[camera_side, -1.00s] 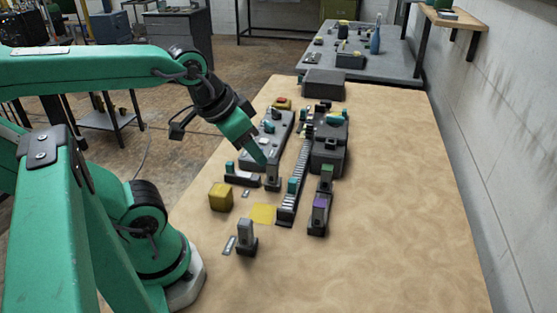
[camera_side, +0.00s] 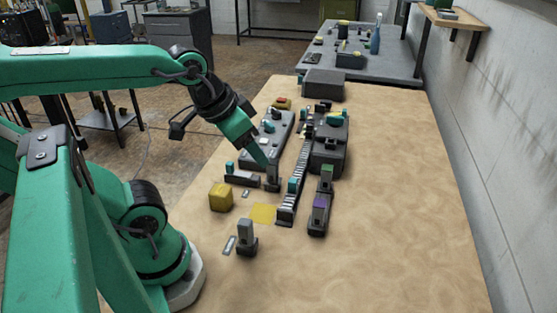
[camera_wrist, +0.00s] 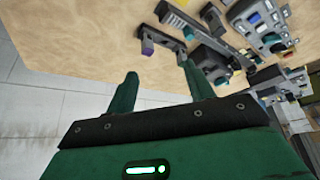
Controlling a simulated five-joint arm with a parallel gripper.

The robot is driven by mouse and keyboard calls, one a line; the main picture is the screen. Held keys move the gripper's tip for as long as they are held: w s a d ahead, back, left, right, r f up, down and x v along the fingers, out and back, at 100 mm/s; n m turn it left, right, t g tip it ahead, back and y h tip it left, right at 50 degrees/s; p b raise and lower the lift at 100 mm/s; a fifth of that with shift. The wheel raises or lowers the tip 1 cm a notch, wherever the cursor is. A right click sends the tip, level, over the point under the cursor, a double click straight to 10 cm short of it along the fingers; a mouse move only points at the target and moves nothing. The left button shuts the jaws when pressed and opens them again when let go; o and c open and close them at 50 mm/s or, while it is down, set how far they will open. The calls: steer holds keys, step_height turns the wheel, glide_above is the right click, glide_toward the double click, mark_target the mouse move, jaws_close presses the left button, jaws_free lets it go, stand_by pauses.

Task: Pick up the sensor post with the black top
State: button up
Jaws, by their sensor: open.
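My gripper (camera_side: 262,160) is low over the work table, pointing down, with its fingertips close to a dark grey upright post (camera_side: 272,178). I cannot tell whether they touch it, and its top is partly hidden. In the wrist view my gripper (camera_wrist: 158,66) is open, with nothing between its two green fingers. Another grey post (camera_side: 246,237) stands upright on a black base near the front of the table. A post with a purple top (camera_side: 319,203) and one with a green top (camera_side: 327,172) stand right of the conveyor. I cannot make out clearly which post has the black top.
A ribbed conveyor (camera_side: 287,208) with a teal piece (camera_side: 293,185) runs beside my gripper. A yellow block (camera_side: 220,197) and a flat yellow square (camera_side: 263,214) lie nearer the front. Dark machine housings (camera_side: 328,155) stand behind. The table's right side is clear.

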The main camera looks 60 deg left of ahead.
steer(key=shift+w, duration=0.1)
steer(key=m+g, duration=0.5)
steer(key=m, duration=0.4)
glide_above(272, 161)
steer(key=d, duration=0.1)
steer(key=f, duration=1.1)
steer(key=shift+s+f, duration=0.2)
steer(key=shift+f, duration=0.15)
steer(key=shift+w+a+f+g, duration=0.1)
steer(key=shift+a+f+g, duration=0.2)
steer(key=shift+a+f, duration=0.15)
steer(key=shift+f, duration=0.15)
steer(key=shift+f, duration=1.2)
steer(key=shift+f, duration=0.15)
